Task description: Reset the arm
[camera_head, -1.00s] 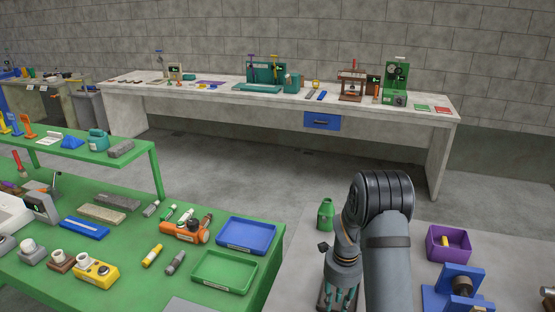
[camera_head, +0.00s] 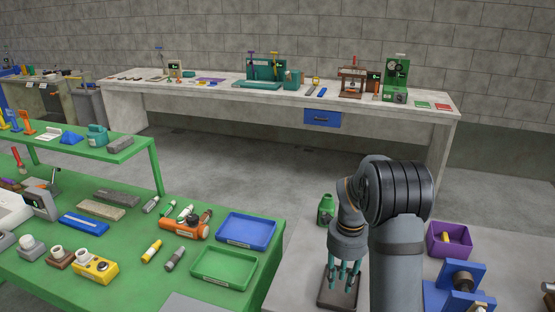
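My arm rises at the front right in the head view, with its elbow bent and its wrist hanging down. My gripper (camera_head: 344,283) points downward at the end of it, with teal fingers that stand apart. I see nothing between the fingers. From this angle I cannot tell how large the gap between the fingertips and the plate is.
On the grey table (camera_head: 300,262), a green bottle (camera_head: 326,210) stands behind my wrist. A purple bin (camera_head: 436,248) with a yellow item and a blue fixture (camera_head: 440,296) are right of my arm. A green table (camera_head: 225,303) with trays and tools is left.

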